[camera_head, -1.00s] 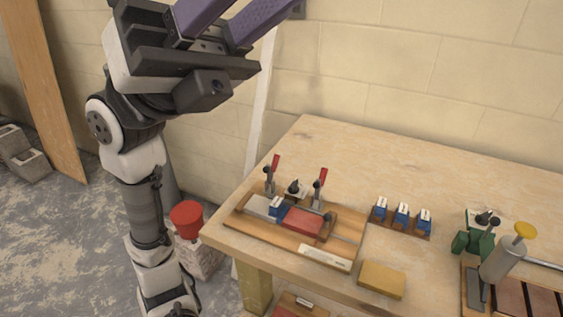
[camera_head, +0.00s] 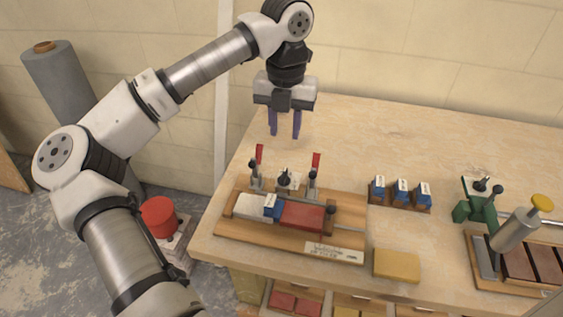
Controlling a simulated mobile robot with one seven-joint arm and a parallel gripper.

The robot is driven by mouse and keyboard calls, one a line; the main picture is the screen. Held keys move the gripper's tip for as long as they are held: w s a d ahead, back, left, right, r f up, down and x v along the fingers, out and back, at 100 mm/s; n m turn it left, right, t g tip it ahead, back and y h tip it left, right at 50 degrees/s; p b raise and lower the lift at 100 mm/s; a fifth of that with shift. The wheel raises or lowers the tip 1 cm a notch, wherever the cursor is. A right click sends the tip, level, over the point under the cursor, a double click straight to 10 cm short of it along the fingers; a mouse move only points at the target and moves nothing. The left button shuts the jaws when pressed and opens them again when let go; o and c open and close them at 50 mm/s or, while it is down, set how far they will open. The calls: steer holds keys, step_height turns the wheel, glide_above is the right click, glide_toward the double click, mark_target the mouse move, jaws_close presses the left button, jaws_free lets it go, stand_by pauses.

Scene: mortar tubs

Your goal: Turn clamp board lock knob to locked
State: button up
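The clamp board (camera_head: 235,231) is a wooden board on the left part of the workbench. It carries two red-handled toggle clamps (camera_head: 315,168), a grey block (camera_head: 250,206), a blue piece (camera_head: 272,206) and a red block (camera_head: 303,215). A small black knob (camera_head: 284,174) on a pale plate sits between the clamps at the board's back; I cannot tell its setting. My gripper (camera_head: 285,134) points down above the bench behind the board. Its two purple fingers are apart with nothing between them, and it touches nothing.
A rack with several blue pieces (camera_head: 402,205) stands right of the board. A yellow block (camera_head: 396,265) lies at the front edge. A green tool (camera_head: 475,210) and a grey cylinder with a yellow cap (camera_head: 514,230) are at the right. The back of the bench (camera_head: 400,135) is clear.

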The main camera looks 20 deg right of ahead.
mark_target(285, 170)
step_height(285, 170, down, 12)
steer(key=shift+p, duration=1.2)
jaws_close()
